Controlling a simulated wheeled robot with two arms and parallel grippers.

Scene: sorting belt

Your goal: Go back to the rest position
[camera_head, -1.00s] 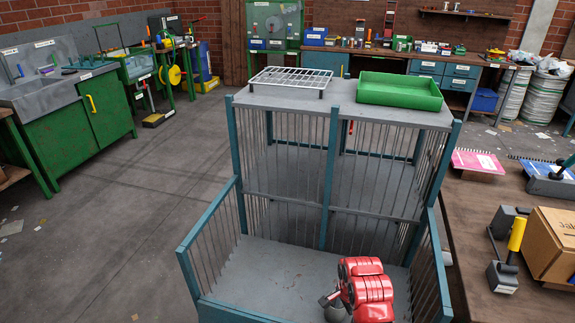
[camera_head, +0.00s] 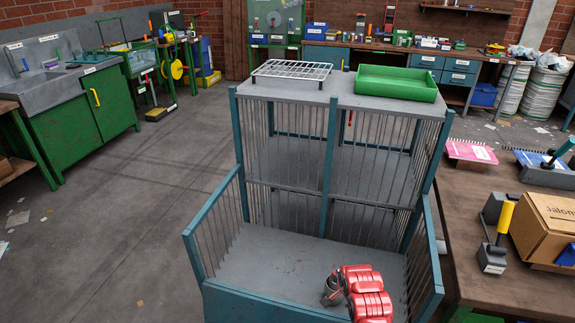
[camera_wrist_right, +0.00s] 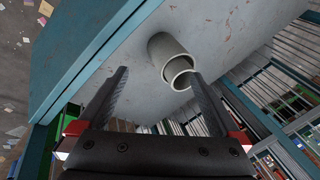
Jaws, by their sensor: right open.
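My right gripper (camera_wrist_right: 160,74) is open in the right wrist view, its two dark fingers spread apart. A grey hollow cylinder (camera_wrist_right: 165,50) stands against the grey cart deck (camera_wrist_right: 125,55), just past the fingertips and between their lines. I see no finger closed on it. In the head view my red arm reaches in at the bottom over the cart's low front deck (camera_head: 262,262). A small grey round shape shows at its left end; I cannot tell whether it is the cylinder. My right gripper's fingers are not clear there. My left gripper is not in view.
The cart's blue side rails (camera_head: 213,215) and upper shelf (camera_head: 345,92) surround the deck. A wire rack (camera_head: 290,70) and green tray (camera_head: 395,84) lie on top. A brown table (camera_head: 465,255) with a cardboard box (camera_head: 545,230) stands close right. The floor at left is mostly clear.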

